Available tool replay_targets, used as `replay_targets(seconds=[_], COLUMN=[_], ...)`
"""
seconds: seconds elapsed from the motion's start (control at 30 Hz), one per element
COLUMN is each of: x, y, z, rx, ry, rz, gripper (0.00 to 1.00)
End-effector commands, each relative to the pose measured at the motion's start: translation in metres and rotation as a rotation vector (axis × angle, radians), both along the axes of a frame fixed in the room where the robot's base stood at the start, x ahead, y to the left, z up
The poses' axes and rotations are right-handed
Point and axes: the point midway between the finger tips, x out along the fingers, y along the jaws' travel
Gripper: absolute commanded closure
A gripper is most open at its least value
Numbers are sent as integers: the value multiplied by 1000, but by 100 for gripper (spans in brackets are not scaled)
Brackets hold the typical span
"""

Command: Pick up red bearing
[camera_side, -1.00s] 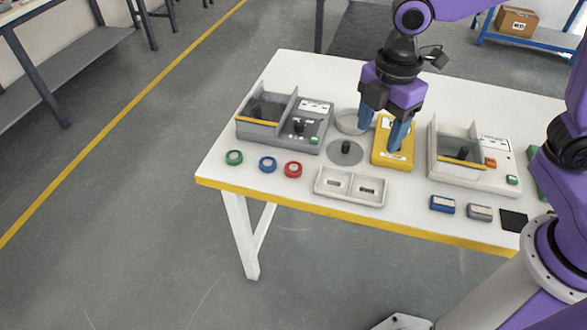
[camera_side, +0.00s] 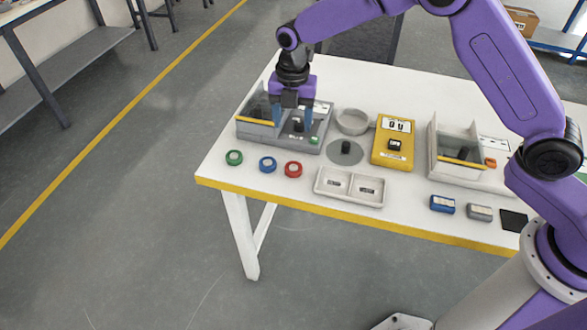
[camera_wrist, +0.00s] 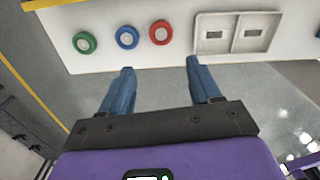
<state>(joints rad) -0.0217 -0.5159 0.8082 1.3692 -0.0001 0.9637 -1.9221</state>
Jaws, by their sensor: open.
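The red bearing (camera_side: 293,169) is a small ring with a pale centre, lying flat near the front edge of the white table. It is the rightmost of three rings, beside a blue ring (camera_side: 267,164) and a green ring (camera_side: 234,157). In the wrist view the red bearing (camera_wrist: 160,32) lies beyond the fingertips, between the blue ring and a pale tray. My gripper (camera_side: 293,122) is open and empty, pointing down above the grey machine behind the rings. Its blue fingers also show in the wrist view (camera_wrist: 158,65), apart from the bearing.
The grey machine (camera_side: 246,138) has raised walls just behind the rings. A white two-compartment tray (camera_side: 349,199) is right of the red bearing. A grey disc with a black knob (camera_side: 346,152), a round dish (camera_side: 352,122) and a yellow device (camera_side: 393,155) stand farther right.

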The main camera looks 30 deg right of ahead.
Motion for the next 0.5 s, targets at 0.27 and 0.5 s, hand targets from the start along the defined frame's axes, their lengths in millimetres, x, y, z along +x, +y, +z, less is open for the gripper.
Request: replay_targets(seconds=[0.27,0.5], x=[-1,-1], y=[-1,-1], z=[-55,-90], rx=[-3,-1], ry=[5,2], rz=[-2,-3], gripper=[37,37])
